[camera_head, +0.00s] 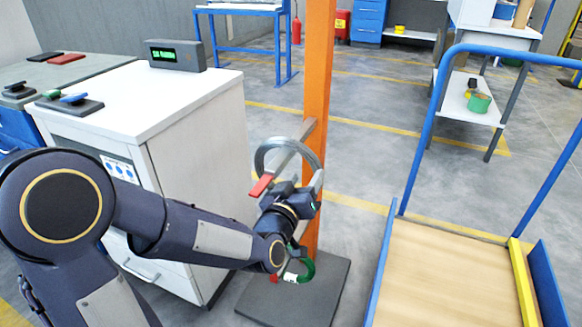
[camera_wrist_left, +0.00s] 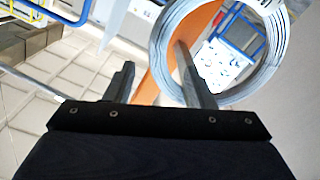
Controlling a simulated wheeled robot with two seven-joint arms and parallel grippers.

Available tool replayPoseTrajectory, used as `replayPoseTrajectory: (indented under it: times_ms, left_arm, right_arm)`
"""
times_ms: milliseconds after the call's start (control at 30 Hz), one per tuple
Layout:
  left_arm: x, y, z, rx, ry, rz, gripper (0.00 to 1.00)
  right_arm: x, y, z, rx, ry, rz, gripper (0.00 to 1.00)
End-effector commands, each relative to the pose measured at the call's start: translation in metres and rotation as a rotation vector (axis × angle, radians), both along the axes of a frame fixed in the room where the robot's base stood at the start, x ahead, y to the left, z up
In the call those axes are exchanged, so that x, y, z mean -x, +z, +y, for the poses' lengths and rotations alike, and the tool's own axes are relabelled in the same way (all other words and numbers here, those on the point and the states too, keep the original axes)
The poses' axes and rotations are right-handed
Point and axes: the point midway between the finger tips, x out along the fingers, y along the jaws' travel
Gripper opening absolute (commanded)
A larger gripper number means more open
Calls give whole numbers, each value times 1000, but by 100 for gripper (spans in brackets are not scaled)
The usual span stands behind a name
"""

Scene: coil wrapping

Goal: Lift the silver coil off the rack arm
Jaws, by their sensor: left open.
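The silver coil (camera_head: 260,157) hangs on the upper grey rack arm (camera_head: 286,155), which has a red tip and sticks out from the orange post (camera_head: 318,75). My left gripper (camera_head: 298,182) is at the coil's lower right side, close to it. My right gripper is not in view.
A green coil (camera_head: 306,270) hangs lower on the post, partly behind my left arm. A white cabinet (camera_head: 200,150) stands left of the post. A blue-framed cart (camera_head: 440,270) with a wooden deck stands at the right. The post's dark base plate (camera_head: 330,295) lies on the floor.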

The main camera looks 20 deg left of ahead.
Motion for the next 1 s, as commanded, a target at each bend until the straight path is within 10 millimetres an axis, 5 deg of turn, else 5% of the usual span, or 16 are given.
replayPoseTrajectory:
  times_ms: [500,767,1000]
  left_arm:
    - [-66,0,-5,0,0,-1,49]
    - [-70,1,-5,0,0,0,49]
    - [-70,1,-5,0,0,0,21]
  right_arm:
    - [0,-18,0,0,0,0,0]
    - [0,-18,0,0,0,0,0]
    - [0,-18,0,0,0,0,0]
